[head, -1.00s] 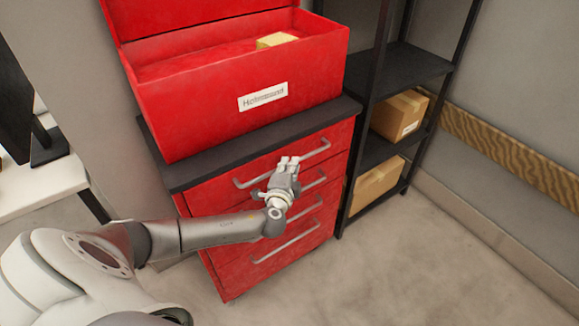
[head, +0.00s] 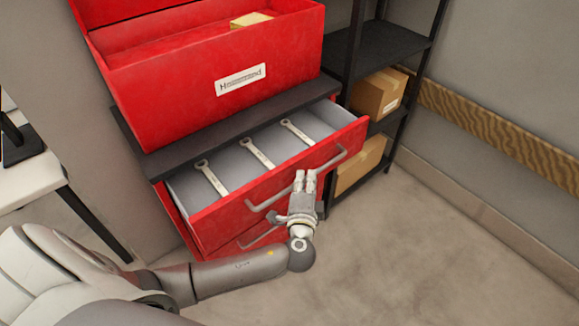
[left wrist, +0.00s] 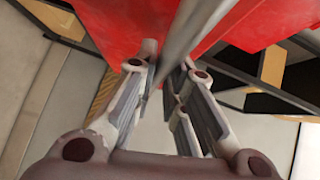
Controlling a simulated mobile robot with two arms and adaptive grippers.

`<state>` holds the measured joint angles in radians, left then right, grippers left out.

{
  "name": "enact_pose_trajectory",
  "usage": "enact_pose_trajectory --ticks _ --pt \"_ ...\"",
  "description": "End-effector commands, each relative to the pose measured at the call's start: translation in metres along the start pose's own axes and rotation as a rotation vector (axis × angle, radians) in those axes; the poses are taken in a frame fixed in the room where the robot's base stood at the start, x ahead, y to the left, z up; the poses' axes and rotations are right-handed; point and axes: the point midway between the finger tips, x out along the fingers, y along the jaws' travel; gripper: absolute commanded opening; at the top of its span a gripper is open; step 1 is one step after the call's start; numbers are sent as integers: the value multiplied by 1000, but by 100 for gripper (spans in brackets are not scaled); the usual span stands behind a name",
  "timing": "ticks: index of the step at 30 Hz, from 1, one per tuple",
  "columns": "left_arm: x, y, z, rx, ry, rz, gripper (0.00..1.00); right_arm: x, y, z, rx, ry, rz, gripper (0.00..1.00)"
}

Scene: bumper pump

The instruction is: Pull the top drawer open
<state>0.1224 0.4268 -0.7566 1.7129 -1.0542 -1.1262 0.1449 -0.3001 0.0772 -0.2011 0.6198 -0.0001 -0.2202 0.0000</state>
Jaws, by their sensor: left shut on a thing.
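The top drawer (head: 230,205) of the red cabinet is pulled partly out, and three wrenches lie across its grey floor. Its grey bar handle (head: 335,158) runs along the front. My left gripper (head: 305,178) is at the middle of this handle and shut on it. In the left wrist view the handle (left wrist: 190,30) runs between the two fingers (left wrist: 165,80), with the red drawer front beyond. My right gripper is not in view.
An open red toolbox (head: 240,100) with a small box inside stands on the cabinet's dark top (head: 165,160). A black shelf (head: 385,50) with cardboard boxes (head: 378,95) stands at the right. The floor (head: 430,240) in front is clear.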

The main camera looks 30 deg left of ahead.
Motion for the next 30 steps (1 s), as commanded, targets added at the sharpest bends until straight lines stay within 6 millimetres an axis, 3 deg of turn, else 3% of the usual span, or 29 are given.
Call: enact_pose_trajectory --ticks 6,12,28,29,30 --pt "-30 12 -30 -2 3 6 0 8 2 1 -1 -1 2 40" --pt "-45 14 -45 0 4 3 0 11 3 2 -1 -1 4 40" --pt "-50 16 -50 2 4 3 0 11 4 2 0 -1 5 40" --pt "-50 16 -50 2 4 3 16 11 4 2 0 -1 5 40" --pt "-50 16 -50 2 4 2 21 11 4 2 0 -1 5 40"
